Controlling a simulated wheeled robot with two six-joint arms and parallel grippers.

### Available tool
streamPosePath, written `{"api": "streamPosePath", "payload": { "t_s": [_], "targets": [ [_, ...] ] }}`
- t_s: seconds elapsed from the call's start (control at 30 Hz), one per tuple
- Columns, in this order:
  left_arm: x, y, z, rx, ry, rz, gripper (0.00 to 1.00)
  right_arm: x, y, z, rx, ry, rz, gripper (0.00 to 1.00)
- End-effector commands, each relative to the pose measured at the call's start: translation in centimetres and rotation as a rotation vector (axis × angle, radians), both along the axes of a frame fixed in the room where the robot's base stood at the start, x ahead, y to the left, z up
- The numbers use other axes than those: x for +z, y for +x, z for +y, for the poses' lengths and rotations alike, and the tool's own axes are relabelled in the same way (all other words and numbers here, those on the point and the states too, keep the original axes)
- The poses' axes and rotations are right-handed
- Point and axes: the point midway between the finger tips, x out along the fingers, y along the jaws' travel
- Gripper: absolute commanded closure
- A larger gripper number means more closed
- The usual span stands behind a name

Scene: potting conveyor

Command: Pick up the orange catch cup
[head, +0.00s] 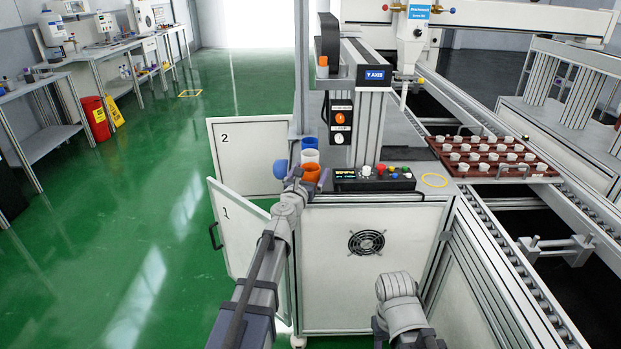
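The orange catch cup (312,173) stands at the front of a short row on the left edge of the machine's cabinet top. A white cup (310,156) and a blue cup (309,142) are behind it. My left gripper (297,175) is at the left side of the orange cup, very close to it or touching. The fingers are small and partly hidden by my own wrist, so I cannot tell whether they are open or closed around the cup. My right arm shows low in the picture, but its gripper cannot be seen.
A control box with buttons (375,180) and a yellow ring (434,180) lie right of the cups. The cabinet doors marked 1 (240,235) and 2 (248,150) stand open at left. A red tray of small white pots (545,180) is on the conveyor.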

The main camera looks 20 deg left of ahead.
Motion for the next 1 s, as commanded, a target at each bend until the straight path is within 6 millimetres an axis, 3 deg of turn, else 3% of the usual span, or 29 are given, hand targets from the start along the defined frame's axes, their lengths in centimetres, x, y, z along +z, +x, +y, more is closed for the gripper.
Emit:
{"api": "streamPosePath", "payload": {
  "t_s": [0.07, 0.7, 1.0],
  "targets": [
    [0.0, -0.01, 0.01, 0.0, 0.0, 0.0, 0.1, 0.0, 0.0, 0.0, 0.0, 0.0, 0.0, 0.5],
    [0.0, -0.02, 0.02, 0.0, 0.0, 0.0, 0.82, 0.0, 0.0, 0.0, 0.0, 0.0, 0.0, 0.5],
    [0.15, -0.02, 0.03, 0.0, 0.0, 0.0, 0.84, 0.15, 0.0, 0.0, 0.0, 0.0, 0.0, 0.5]
  ]
}}
